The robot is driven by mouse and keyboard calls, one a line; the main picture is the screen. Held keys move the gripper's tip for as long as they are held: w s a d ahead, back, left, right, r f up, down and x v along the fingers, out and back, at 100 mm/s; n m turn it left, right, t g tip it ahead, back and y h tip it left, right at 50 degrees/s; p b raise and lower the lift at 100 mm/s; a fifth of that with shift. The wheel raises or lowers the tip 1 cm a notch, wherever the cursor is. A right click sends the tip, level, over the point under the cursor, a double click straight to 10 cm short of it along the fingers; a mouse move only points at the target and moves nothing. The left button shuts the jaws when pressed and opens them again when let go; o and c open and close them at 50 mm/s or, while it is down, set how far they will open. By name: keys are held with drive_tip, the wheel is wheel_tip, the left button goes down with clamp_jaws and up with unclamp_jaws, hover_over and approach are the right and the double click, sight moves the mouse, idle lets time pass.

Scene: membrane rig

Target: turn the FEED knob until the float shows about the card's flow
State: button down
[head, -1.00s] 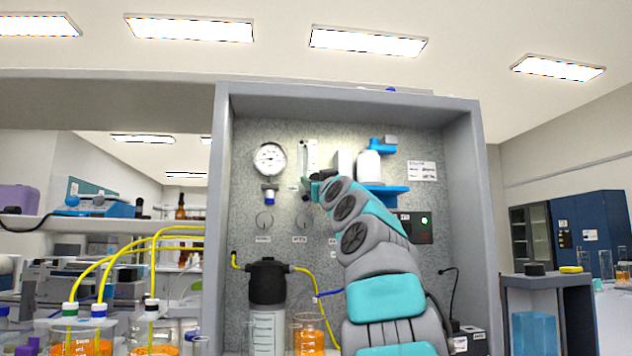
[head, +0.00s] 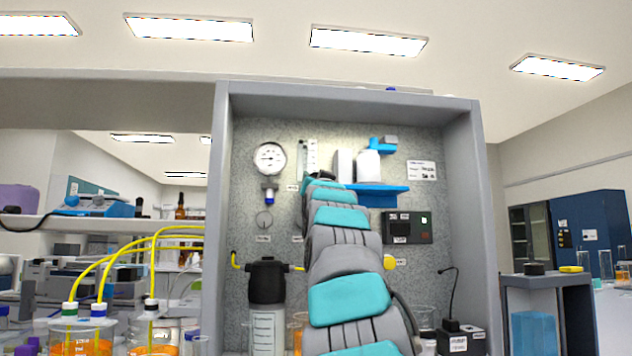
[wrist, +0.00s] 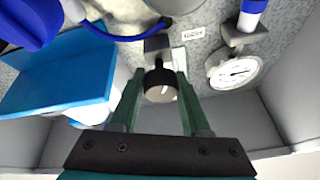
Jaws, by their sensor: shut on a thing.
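The black round knob (wrist: 160,84), with a pale mark on its face, sits between the fingers of my gripper (wrist: 161,78) in the wrist view. My gripper is shut on it from both sides. A small label is on the panel near it, too small to read. In the head view my arm hides the knob and my gripper. The flow tube with its white scale (head: 311,156) stands upright on the panel above my arm; I cannot make out the float. The white card (head: 421,170) is at the panel's upper right, its text unreadable.
A round pressure gauge (head: 270,158) is left of the flow tube, and it shows in the wrist view (wrist: 234,72). A blue shelf (head: 384,195) with a white bottle juts out to the right. A dark-topped canister (head: 268,283) stands below left. Grey cabinet walls enclose the panel.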

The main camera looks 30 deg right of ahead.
drive_tip(key=shift+m+g+h, duration=0.45)
drive_tip(key=shift+m+h, duration=0.2)
drive_tip(key=shift+m, duration=0.65)
drive_tip(key=shift+m+g+h, duration=0.45)
drive_tip(key=shift+m+h, duration=0.2)
drive_tip(key=shift+m, duration=0.95)
drive_tip(key=shift+c, duration=1.9)
unclamp_jaws()
drive_tip(key=shift+f, duration=0.1)
drive_tip(key=b+v, duration=0.2)
drive_tip(key=v, duration=0.5)
drive_tip(key=shift+s+a, duration=0.25)
drive_tip(key=shift+s, duration=0.05)
